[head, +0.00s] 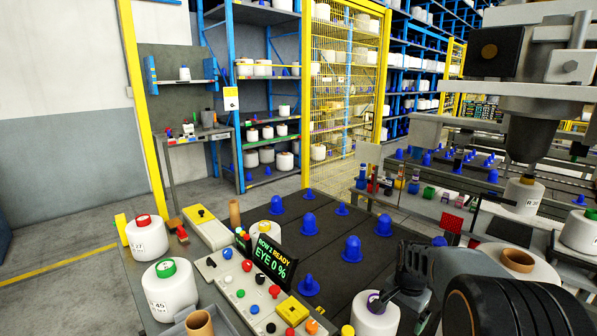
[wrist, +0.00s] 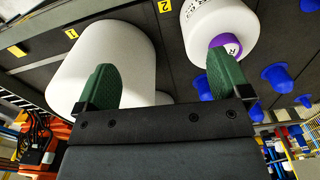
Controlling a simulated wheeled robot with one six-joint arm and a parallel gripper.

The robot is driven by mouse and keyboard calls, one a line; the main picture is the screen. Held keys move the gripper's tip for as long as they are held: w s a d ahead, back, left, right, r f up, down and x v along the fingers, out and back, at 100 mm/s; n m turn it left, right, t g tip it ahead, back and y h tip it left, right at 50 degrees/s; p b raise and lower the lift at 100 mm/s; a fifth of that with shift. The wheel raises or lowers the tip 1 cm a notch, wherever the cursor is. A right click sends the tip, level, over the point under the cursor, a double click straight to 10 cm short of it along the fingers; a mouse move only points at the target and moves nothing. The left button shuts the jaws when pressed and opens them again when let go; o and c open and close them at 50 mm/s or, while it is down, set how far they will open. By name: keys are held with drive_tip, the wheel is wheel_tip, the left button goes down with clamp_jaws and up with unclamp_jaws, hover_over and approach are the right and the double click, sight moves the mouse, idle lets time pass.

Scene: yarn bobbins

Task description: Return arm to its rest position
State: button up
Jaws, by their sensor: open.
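My gripper (wrist: 160,62) shows in the wrist view with its two green fingers spread apart and nothing clearly held between them. A large white bobbin (wrist: 135,45) lies behind the left finger. A smaller white bobbin with a purple core (wrist: 205,22) is beyond the right finger; whether either finger touches a bobbin I cannot tell. In the head view my arm reaches in from the lower right, and its fingers cannot be made out there. A white bobbin with a purple core (head: 375,318) stands just left of my arm.
A dark table (head: 325,235) with several blue pegs (head: 352,249) lies ahead. On the left, a console (head: 245,285) with buttons and a display (head: 268,262) stands beside white bobbins (head: 170,290). A machine head (head: 530,130) hangs at upper right. Grey floor is clear at far left.

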drive_tip(key=s+a+r+n+t, duration=0.1)
drive_tip(key=s+a+r+n, duration=0.3)
drive_tip(key=s, duration=0.3)
drive_tip(key=s+a+r+n+t+p, duration=0.1)
drive_tip(key=s+a+r+n, duration=0.3)
drive_tip(key=s, duration=0.4)
drive_tip(key=shift+s+a+n+t, duration=0.25)
drive_tip(key=shift+a+n+t, duration=0.6)
drive_tip(key=shift+n, duration=0.35)
drive_tip(key=shift+r, duration=0.1)
idle(0.4)
